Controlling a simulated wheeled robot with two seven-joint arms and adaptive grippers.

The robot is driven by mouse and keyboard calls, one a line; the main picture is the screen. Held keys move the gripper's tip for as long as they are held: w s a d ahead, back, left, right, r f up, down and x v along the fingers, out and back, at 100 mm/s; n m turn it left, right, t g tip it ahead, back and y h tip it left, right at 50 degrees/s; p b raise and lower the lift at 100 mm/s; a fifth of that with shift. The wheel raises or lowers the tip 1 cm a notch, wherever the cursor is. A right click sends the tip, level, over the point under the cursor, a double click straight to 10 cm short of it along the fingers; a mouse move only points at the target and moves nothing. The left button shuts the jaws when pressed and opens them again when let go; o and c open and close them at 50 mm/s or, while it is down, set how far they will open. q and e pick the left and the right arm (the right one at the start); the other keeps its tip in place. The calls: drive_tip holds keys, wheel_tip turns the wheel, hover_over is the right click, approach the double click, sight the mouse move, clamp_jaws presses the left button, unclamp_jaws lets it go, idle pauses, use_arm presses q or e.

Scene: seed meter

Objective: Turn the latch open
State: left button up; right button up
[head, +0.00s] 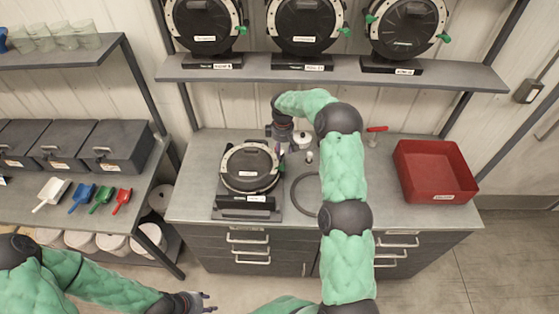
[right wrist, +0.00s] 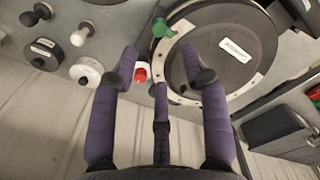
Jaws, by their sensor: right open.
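The seed meter (head: 250,168), a round black housing with a pale rim, stands on its base on the workbench. In the right wrist view its labelled black cover (right wrist: 225,55) fills the upper right. A green latch knob (right wrist: 163,28) sits on the rim. A small red and white part (right wrist: 140,72) shows between my fingers, near the rim. My right gripper (right wrist: 160,65) is open, its purple fingers spread beside the meter; contact cannot be told. In the head view it is at the meter's upper right, partly hidden by my arm. My left gripper (head: 200,303) is low at the bottom edge, away from the bench.
A red tray (head: 436,147) stands at the bench's right. A dark ring (head: 298,193), a white jar (head: 302,139) and a red-handled tool (head: 376,129) lie near my right arm. More meters (head: 305,22) stand on the shelf above. Coloured scoops (head: 101,198) lie on the left rack.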

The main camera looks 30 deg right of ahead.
sight(282, 166)
wheel_tip(282, 166, down, 8)
drive_tip(key=shift+f+p, duration=0.2)
drive_tip(key=shift+p, duration=0.65)
drive_tip(key=shift+f, duration=0.25)
drive_tip(key=shift+w+f, duration=0.15)
drive_tip(key=shift+f, duration=0.35)
drive_tip(key=shift+c, duration=0.3)
clamp_jaws()
